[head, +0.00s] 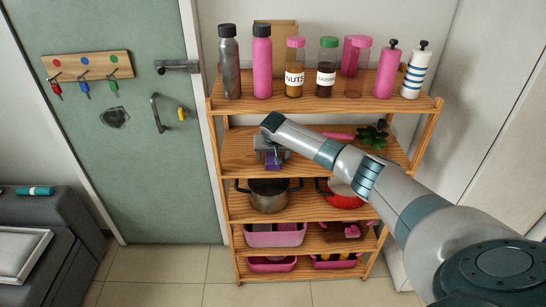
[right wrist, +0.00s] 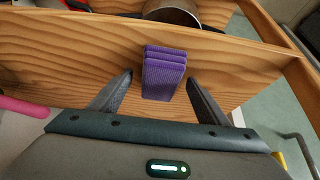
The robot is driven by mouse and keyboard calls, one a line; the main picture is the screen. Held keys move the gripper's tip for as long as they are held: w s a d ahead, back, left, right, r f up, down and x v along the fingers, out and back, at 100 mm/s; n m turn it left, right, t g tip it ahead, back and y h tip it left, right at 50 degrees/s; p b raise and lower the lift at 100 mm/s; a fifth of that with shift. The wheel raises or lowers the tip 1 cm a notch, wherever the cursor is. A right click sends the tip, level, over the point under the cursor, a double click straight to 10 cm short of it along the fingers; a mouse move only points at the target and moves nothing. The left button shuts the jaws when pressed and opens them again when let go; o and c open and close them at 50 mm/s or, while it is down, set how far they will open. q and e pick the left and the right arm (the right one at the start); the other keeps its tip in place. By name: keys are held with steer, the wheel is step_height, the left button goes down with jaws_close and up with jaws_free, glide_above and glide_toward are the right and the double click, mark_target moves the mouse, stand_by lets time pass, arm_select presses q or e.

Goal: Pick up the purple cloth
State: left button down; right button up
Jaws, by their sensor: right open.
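The purple cloth (right wrist: 163,75) is a folded, ribbed stack on a wooden shelf, hanging at its front edge in the right wrist view. In the head view a small part of the cloth (head: 273,160) shows under my right gripper (head: 272,150), on the second shelf from the top. My right gripper is open, and in the right wrist view its two fingers (right wrist: 156,95) stand on either side of the cloth, apart from it. My left gripper is not in view.
The wooden shelf unit (head: 215,141) holds bottles and jars on top. On the second shelf are a pink item (head: 338,135) and a plant (head: 373,137). A steel pot (head: 268,197) and a red pot (head: 340,197) stand below. A door (head: 140,150) is at left.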

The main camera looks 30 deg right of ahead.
steer(key=shift+w+d+f, duration=0.1)
steer(key=shift+f, duration=0.15)
stand_by(0.3)
steer(key=c, duration=1.2)
steer(key=shift+o, duration=0.2)
steer(key=shift+r, duration=0.15)
